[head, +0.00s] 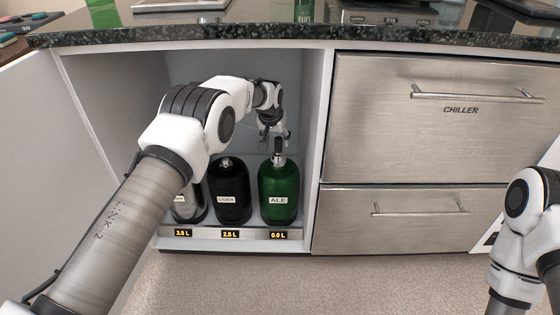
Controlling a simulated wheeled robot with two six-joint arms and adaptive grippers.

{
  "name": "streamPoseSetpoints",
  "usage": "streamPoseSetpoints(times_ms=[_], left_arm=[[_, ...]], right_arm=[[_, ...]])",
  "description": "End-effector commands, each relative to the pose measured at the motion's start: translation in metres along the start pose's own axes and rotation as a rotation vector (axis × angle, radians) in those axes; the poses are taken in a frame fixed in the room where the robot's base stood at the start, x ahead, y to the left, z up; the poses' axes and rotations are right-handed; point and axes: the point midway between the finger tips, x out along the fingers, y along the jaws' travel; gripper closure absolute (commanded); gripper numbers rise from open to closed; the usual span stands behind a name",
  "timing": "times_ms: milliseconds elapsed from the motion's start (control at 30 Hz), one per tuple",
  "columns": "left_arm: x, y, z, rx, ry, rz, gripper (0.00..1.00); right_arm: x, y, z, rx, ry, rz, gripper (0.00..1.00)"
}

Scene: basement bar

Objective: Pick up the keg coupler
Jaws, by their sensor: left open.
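The keg coupler (278,157), a small part with a dark top and silver base, stands upright on the green ALE keg (279,190) inside the open cabinet. My left arm reaches in from the left. My left gripper (274,140) is open, with its fingers pointing down just above and around the top of the coupler. I cannot tell whether they touch it. My right arm shows at the right edge; its gripper is out of view.
A black CIDER keg (231,192) and a partly hidden silver keg (188,206) stand left of the green one. Displays below read 3.5 L, 2.5 L and 0.0 L. The dark countertop (300,37) overhangs the cabinet. Closed CHILLER drawers (405,150) are at right, an open door (45,150) at left.

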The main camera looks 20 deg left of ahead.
Motion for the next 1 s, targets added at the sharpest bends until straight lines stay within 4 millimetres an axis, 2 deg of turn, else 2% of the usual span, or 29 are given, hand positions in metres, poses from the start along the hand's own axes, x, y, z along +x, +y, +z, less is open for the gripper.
streamPoseSetpoints(times_ms=[33,167,467,600,633,1000], left_arm=[[0.018,0.003,0.003,0.001,0.000,0.000,0.44],[0.036,0.004,0.001,0.000,0.000,0.000,0.44],[0.040,0.004,-0.001,0.000,-0.001,0.000,0.44],[0.040,0.004,0.000,0.000,-0.001,0.000,0.93],[0.040,0.004,0.000,0.000,-0.001,0.000,1.00],[0.037,0.004,-0.002,0.000,0.001,0.000,1.00]], right_arm=[[0.014,0.000,0.000,0.000,0.000,0.000,0.60],[0.025,0.000,0.001,0.000,-0.001,0.000,0.60],[0.025,0.000,0.000,0.000,-0.001,0.000,0.60],[0.025,0.000,0.000,0.000,-0.001,0.000,0.60],[0.025,0.000,0.000,0.000,-0.001,0.000,0.60],[0.024,0.000,0.000,0.000,-0.001,0.000,0.60]])
